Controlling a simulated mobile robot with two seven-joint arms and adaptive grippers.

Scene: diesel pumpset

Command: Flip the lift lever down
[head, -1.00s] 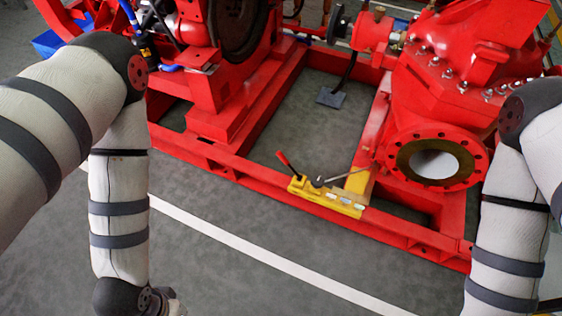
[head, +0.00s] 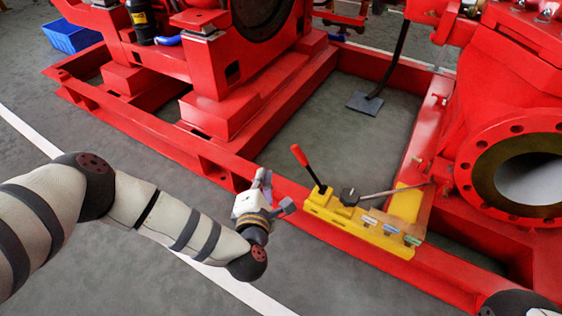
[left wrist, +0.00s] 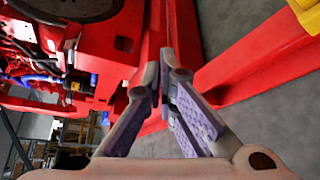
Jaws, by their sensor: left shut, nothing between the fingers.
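A red-handled lever (head: 308,166) stands up from the left end of a yellow block (head: 345,224) on the red frame, its handle leaning left. A thin metal rod (head: 395,190) with a black knob end lies across the block's top, pointing right. The labels are too small to read, so I cannot tell which one is called the lift lever. My left gripper (head: 273,190) is shut and empty, just left of the red-handled lever and apart from it. Its fingers also show in the left wrist view (left wrist: 168,92). My right gripper is out of view.
The red base frame (head: 225,172) runs diagonally under the block. A large round flange (head: 482,180) stands to the right, and engine mounts (head: 225,110) stand behind on the left. A blue crate (head: 72,37) sits at far left. Grey floor is free in front.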

